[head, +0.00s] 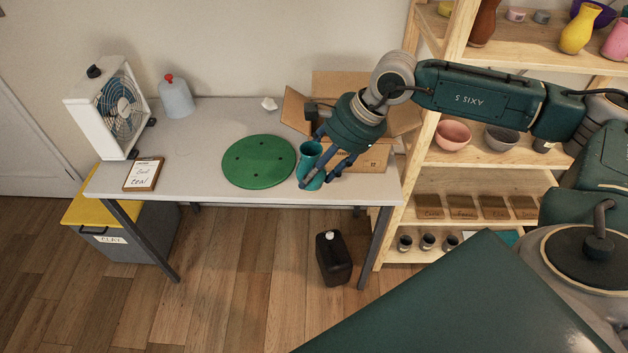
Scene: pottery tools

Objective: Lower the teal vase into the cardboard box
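The teal vase (310,155) is upright near the front right edge of the grey table. My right gripper (318,178) reaches down to it from the upper right, its blue fingers at the vase's side and partly covering it. Whether the fingers press on the vase or only stand around it cannot be told, nor whether its base touches the table. The cardboard box (340,81) stands open behind my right gripper at the table's back right. Its flaps are spread, and the gripper and wrist hide much of its front and inside. My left gripper is not in view.
A round green mat (258,163) lies left of the vase on the table (205,145). Wooden shelves (470,178) with pottery stand close on the right.

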